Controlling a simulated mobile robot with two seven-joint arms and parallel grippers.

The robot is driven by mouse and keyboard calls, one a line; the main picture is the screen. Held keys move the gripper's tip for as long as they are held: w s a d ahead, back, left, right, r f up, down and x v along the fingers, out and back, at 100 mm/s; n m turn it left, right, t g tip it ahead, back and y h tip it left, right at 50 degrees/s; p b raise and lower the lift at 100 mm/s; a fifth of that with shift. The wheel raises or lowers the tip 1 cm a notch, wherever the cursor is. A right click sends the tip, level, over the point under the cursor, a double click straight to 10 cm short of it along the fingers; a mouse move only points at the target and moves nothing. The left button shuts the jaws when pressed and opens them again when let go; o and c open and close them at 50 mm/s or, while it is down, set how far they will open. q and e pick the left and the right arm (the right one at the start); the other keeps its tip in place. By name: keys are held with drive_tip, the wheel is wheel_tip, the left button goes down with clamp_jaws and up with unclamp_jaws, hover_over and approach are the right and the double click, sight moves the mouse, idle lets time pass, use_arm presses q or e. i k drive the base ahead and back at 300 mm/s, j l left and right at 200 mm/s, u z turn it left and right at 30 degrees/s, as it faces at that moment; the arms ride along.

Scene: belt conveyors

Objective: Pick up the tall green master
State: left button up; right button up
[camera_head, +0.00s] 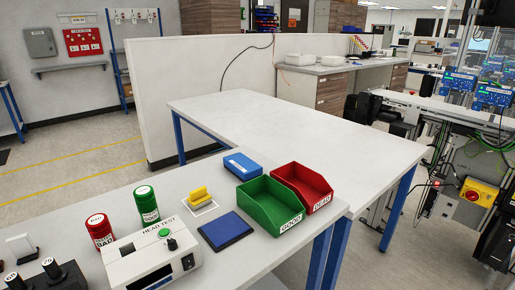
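The tall green master (147,204) is a green cylinder with a white label. It stands upright on the near table, behind the white head test box (152,250). A red cylinder labelled BAD (100,230) stands to its left, a little nearer to me. Nothing touches the green cylinder that I can see, though its lower edge is close to the test box. Neither of my grippers shows in the head view.
A yellow block (199,196), a dark blue pad (225,230), a blue box (242,165), a green bin (268,207) and a red bin (312,184) are to the right. Black parts (53,268) stand front left. A large white table (300,120) behind is bare.

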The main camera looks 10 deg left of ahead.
sight(144, 195)
drive_tip(key=i+l+u, duration=0.1)
drive_tip(key=u, duration=0.25)
drive_tip(key=i+l+u, duration=0.1)
drive_tip(key=u, duration=0.3)
drive_tip(key=i+l+u, duration=0.15)
drive_tip(key=u, duration=0.2)
